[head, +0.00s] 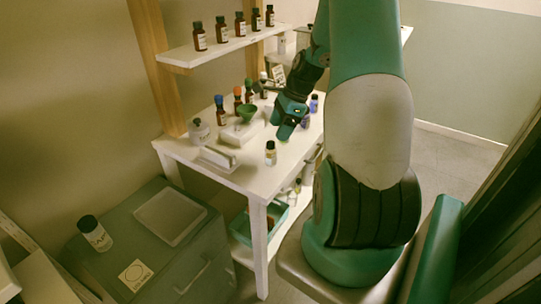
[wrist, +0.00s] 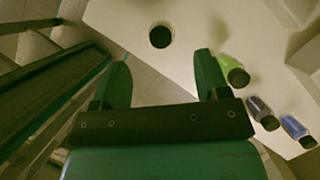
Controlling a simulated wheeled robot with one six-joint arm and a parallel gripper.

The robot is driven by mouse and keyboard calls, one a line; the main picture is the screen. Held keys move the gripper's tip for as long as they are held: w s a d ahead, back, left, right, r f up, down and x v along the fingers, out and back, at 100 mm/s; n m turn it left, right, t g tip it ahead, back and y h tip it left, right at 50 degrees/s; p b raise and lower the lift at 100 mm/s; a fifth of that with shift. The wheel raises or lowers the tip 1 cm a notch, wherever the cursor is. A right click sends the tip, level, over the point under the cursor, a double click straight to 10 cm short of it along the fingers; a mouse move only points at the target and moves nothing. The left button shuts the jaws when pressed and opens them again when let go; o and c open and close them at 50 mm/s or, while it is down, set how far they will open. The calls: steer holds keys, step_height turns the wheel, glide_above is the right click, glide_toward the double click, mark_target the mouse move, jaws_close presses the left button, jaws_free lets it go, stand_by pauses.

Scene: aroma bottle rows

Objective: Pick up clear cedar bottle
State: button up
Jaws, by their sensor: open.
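A small clear bottle with a black cap and pale label (head: 270,153) stands upright near the table's front edge. Its label is too small to read, so I cannot confirm that it is cedar. A black-capped bottle (wrist: 160,36) shows from above in the wrist view, ahead of the gap between my fingers. My gripper (head: 284,131) is above the table, just behind and right of the clear bottle in the head view. In the wrist view my gripper (wrist: 162,66) is open, with nothing between its fingers.
Green (wrist: 232,68), purple (wrist: 260,110) and blue (wrist: 298,130) bottles stand close to my right finger. Another black-capped bottle (head: 95,233) stands on the cabinet. Brown bottles line the shelf (head: 225,48).

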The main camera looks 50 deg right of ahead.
mark_target(268, 150)
steer(key=x, duration=0.9)
steer(key=shift+w+f+p, duration=0.1)
steer(key=shift+p, duration=0.25)
steer(key=c, duration=1)
